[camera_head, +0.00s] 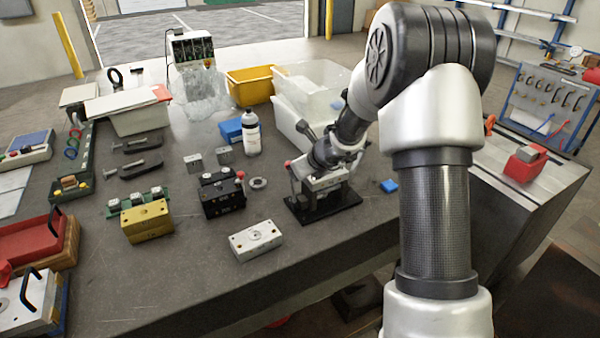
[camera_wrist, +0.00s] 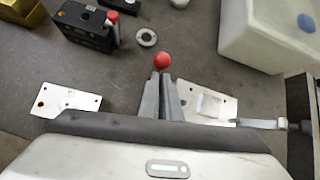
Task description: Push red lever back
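A clamp fixture stands on a black base plate (camera_head: 325,207) in the head view. The red ball (camera_head: 287,163) of its lever sticks out on its left side. In the wrist view the red ball (camera_wrist: 163,61) sits just beyond my fingertips, in line with them. My gripper (camera_wrist: 162,76) has its two dark fingers close together, and it looks shut. I see nothing clearly held between them. Whether the fingertips touch the ball or its shaft cannot be told. In the head view my gripper is over the fixture, and my wrist hides much of it.
A black mould block (camera_head: 221,194) with its own red knob and a ring (camera_head: 258,183) lie left of the fixture. A light metal block (camera_head: 257,240) lies in front. A translucent bin (camera_head: 292,124) stands behind. A small blue block (camera_head: 388,186) lies to the right.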

